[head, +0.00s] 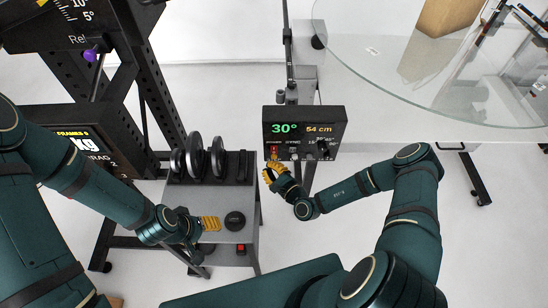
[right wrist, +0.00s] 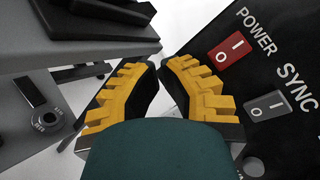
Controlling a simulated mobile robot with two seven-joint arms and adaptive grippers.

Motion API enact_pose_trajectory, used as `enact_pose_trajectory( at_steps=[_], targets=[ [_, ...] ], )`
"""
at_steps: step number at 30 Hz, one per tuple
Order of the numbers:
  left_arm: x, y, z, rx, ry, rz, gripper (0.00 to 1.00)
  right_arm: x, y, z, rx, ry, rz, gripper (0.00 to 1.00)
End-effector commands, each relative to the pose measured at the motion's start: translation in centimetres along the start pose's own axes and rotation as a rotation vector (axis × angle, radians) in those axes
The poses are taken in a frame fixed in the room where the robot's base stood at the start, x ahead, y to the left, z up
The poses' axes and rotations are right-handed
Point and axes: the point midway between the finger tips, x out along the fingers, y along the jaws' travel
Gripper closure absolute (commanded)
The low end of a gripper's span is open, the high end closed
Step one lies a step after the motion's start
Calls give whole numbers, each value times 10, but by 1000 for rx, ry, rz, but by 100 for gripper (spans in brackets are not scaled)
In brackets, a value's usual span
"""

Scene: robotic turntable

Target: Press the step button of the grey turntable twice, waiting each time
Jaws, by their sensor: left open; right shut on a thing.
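The black control box (head: 304,126) shows "30°" and "54 cm" above a row of small controls. In the right wrist view it carries a red POWER rocker (right wrist: 231,52) and a grey SYNC rocker (right wrist: 268,105); no step label is readable. A round glass disc (head: 400,75), possibly the turntable top, lies behind it to the right. My right gripper (head: 268,172) is just below the box's left side; its yellow-padded fingertips (right wrist: 164,62) are close together beside the red rocker. What it grips is hidden. My left gripper (head: 218,223) is open over the grey cart, left of a black round knob (head: 235,220).
The grey cart (head: 210,195) carries black discs (head: 205,158) and has a red switch (head: 241,249) below. A black frame (head: 115,100) with a purple knob (head: 90,55) stands left. A brown box (head: 447,17) is on the glass.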

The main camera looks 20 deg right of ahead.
Motion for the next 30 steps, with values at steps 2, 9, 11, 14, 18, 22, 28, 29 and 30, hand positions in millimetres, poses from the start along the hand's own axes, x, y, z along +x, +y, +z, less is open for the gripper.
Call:
enact_pose_trajectory(
  at_steps=[2,9,11,14,18,22,28,29,30],
  targets=[
    [0,0,0,0,0,0,39,0,0,0,0,0,0,100],
    [0,0,0,0,0,0,39,0,0,0,0,0,0,100],
    [-1,0,0,0,0,0,39,1,-1,0,0,0,0,100],
    [-4,1,0,0,0,0,39,3,-2,-1,0,0,0,100],
    [-6,2,-1,0,0,0,39,7,-4,-3,-1,-1,0,100],
    [-6,2,-1,0,0,0,39,7,-4,-4,0,0,0,100],
    [-5,2,-1,0,0,0,39,7,-4,-4,0,0,0,100],
    [-5,2,-1,0,0,0,39,7,-4,-4,0,0,0,100],
    [-6,2,-1,0,0,0,39,7,-4,-4,0,0,0,100]
  ],
)
